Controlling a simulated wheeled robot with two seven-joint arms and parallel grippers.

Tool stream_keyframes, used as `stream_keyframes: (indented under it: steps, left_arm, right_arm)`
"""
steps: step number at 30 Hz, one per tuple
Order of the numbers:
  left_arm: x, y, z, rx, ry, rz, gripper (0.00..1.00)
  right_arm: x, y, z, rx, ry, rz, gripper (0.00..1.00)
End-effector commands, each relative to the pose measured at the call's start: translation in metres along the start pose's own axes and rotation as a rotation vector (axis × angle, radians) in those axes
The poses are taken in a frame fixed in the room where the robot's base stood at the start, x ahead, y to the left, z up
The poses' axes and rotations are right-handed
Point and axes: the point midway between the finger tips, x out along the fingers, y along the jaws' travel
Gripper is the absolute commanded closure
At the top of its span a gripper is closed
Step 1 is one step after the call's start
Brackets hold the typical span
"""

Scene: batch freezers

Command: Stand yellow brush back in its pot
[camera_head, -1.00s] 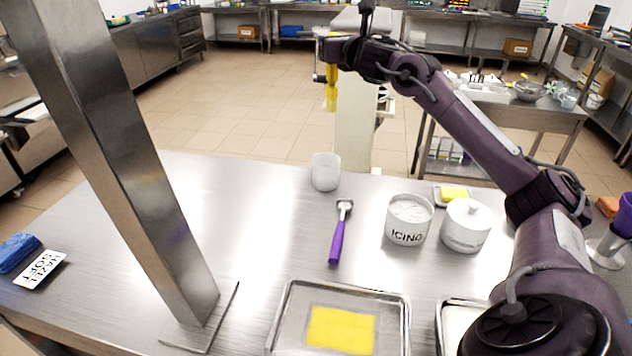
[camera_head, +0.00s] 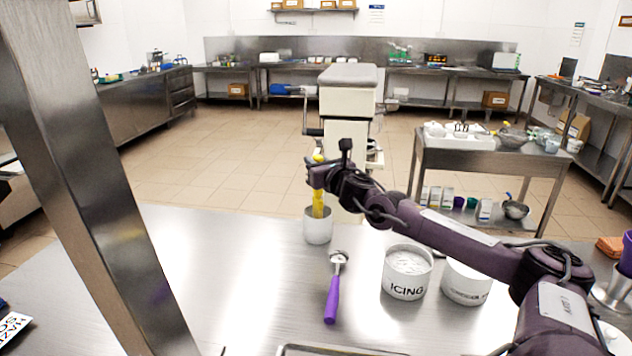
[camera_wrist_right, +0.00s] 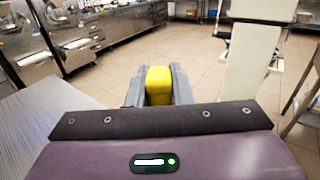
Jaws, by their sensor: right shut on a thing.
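The yellow brush (camera_head: 318,203) is upright in the head view, with its lower end at the mouth of the white pot (camera_head: 318,228). The pot stands near the far edge of the steel table. I cannot tell how deep the brush sits in it. My right gripper (camera_head: 318,176) is shut on the brush just above the pot. In the right wrist view the yellow brush end (camera_wrist_right: 159,85) shows between the two fingers. My left gripper is not in view.
A purple-handled tool (camera_head: 332,297) lies in front of the pot. A steel post (camera_head: 95,190) rises at the left. Bare table lies left of the pot.

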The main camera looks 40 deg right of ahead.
Motion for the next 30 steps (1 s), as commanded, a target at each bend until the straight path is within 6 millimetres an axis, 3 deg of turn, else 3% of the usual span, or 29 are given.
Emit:
stream_keyframes:
  steps: [13,26,27,30]
  left_arm:
    - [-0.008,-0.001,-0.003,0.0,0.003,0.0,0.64]
    - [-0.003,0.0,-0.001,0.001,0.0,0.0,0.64]
    - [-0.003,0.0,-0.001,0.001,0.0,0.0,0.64]
    - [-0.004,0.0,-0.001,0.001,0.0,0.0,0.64]
  right_arm:
    - [0.001,0.0,-0.051,0.002,0.0,0.0,1.0]
    - [0.001,0.0,-0.06,0.0,-0.002,0.0,1.0]
    - [0.001,0.0,-0.06,0.0,-0.002,0.0,0.79]
    - [0.001,0.0,-0.059,0.0,-0.001,0.0,0.66]
